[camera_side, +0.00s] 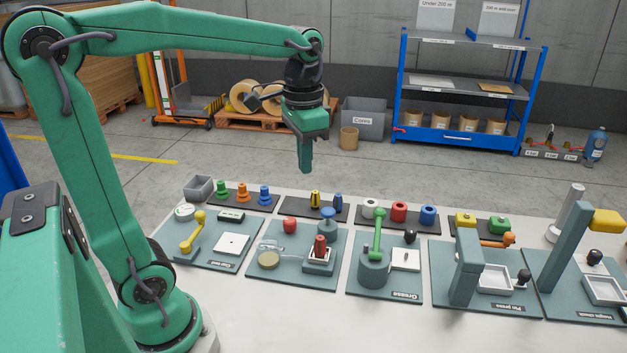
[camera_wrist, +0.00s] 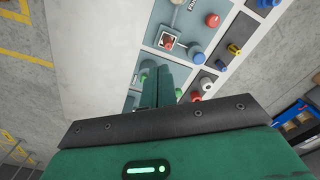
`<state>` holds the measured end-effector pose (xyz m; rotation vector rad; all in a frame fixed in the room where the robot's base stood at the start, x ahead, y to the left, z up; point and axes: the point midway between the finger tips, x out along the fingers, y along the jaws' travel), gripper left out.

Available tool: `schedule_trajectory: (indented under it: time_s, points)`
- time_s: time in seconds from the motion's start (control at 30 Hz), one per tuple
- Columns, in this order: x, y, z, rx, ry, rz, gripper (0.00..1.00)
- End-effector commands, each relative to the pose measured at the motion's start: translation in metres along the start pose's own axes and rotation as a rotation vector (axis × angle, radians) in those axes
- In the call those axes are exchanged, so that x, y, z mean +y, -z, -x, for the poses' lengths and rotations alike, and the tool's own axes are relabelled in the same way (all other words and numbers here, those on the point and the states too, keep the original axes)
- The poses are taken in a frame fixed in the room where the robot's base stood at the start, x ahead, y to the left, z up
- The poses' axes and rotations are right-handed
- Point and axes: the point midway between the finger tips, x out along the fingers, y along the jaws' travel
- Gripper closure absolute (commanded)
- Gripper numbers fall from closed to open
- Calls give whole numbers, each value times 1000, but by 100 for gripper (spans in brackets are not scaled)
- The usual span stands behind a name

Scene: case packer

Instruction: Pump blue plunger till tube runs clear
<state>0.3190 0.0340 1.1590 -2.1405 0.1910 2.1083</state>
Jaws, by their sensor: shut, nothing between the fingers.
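A blue round-topped plunger (camera_side: 327,215) stands upright on a blue-grey base on the second station plate from the left. In the wrist view the same blue knob (camera_wrist: 196,56) shows right of my fingers. A red block (camera_side: 320,245) stands in a pale tray in front of it. My gripper (camera_side: 305,169) hangs pointing down in the air above and behind the plunger in the picture, touching nothing. In the wrist view its fingers (camera_wrist: 160,84) are together and empty.
A red knob (camera_side: 290,225) and a tan disc (camera_side: 268,260) share that plate. The Grease station's green handle (camera_side: 377,232) stands tall to the right. Blue and yellow pegs (camera_side: 315,199) stand in a rack behind. The table's front strip is clear.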

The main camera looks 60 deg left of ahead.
Motion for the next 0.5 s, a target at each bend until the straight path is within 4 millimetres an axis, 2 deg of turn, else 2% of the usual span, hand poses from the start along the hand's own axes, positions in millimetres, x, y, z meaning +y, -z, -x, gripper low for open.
schedule_trajectory:
  time_s: [0.5]
  points:
    - [-35,46,-15,-221,-89,-88,100]
